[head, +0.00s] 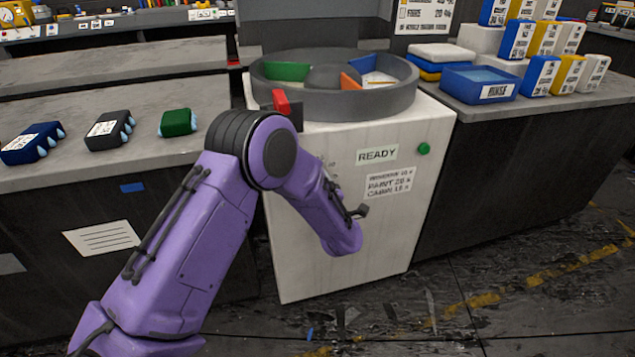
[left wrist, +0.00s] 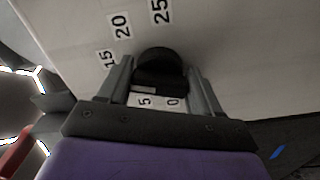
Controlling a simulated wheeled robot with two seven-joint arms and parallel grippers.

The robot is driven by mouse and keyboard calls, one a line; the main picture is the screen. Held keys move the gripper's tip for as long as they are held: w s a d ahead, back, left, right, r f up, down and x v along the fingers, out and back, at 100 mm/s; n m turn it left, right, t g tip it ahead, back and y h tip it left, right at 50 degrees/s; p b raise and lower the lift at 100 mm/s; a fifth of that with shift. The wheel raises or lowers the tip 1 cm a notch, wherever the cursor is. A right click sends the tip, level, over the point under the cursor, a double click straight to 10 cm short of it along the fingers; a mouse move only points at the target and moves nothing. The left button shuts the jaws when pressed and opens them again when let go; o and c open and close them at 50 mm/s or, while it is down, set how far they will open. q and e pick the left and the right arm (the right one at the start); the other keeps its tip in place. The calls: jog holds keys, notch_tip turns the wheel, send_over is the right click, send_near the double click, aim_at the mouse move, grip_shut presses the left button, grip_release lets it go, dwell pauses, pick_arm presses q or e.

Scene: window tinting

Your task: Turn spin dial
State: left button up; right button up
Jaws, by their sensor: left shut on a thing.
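The spin dial (left wrist: 160,68) is a round black knob on the white front panel, seen in the left wrist view. Number labels ring it; 15, 20, 25, 5 and 0 are readable. My left gripper (left wrist: 160,84) has a finger on each side of the dial and is shut on it. In the head view my purple left arm covers the dial and the gripper fingers. The white spin machine (head: 330,240) carries a READY label (head: 377,154) and a green button (head: 424,149). My right gripper is in neither view.
A grey round drum (head: 335,107) with coloured dividers tops the machine. A red block (head: 281,101) shows at its near rim. Dark blue, black and green pieces (head: 178,123) lie on the left counter. A blue RINSE tray (head: 478,83) and labelled boxes stand on the right counter.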

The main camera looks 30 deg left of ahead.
pick_arm(q)
jog(key=shift+d+f, duration=0.1)
dwell(0.3)
jog(key=o, duration=1)
jog(key=shift+c, duration=0.2)
jog(key=p+v, duration=0.1)
jog(key=v, duration=0.9)
jog(key=shift+s+d, duration=0.15)
jog(key=shift+s, duration=0.1)
